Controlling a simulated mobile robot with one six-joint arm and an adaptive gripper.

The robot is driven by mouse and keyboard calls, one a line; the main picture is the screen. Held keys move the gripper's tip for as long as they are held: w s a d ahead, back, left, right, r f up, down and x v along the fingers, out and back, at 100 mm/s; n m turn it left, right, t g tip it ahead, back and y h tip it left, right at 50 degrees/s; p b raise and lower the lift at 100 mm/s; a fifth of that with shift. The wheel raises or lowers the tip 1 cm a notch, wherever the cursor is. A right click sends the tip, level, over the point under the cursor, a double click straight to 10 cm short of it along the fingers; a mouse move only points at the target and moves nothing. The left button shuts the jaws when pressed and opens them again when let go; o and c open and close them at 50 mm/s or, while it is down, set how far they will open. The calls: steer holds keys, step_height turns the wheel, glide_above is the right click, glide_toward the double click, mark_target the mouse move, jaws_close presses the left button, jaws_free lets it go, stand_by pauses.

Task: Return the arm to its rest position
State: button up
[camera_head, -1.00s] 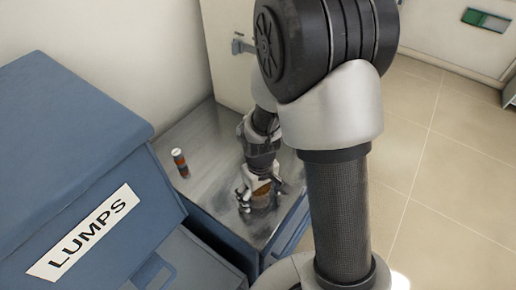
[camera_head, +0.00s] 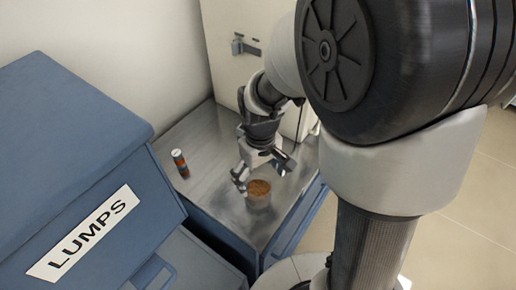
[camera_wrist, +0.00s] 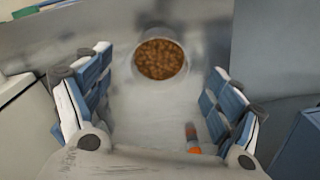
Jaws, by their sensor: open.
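My gripper (camera_head: 262,175) is open and empty in the head view, above and a little behind a small round cup of brown lumps (camera_head: 258,194). The cup stands upright on the metal bench top (camera_head: 222,190), apart from the fingers. In the wrist view, my gripper's two fingers (camera_wrist: 158,100) are spread wide, and the cup (camera_wrist: 160,58) lies beyond and between them. My upper arm fills the right side of the head view and hides part of the room.
A blue box labelled LUMPS (camera_head: 75,150) stands at the front left. A pale cabinet with a latch (camera_head: 225,65) rises behind the bench.

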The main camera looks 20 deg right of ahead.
steer(key=s+r+m+t, duration=0.2)
steer(key=s+r+t, duration=0.2)
steer(key=s+r, duration=0.9)
step_height(320, 180, up, 3)
steer(key=shift+s+r+m+t, duration=0.2)
steer(key=shift+s+m+t, duration=0.05)
steer(key=shift+m+t, duration=0.05)
stand_by(0.4)
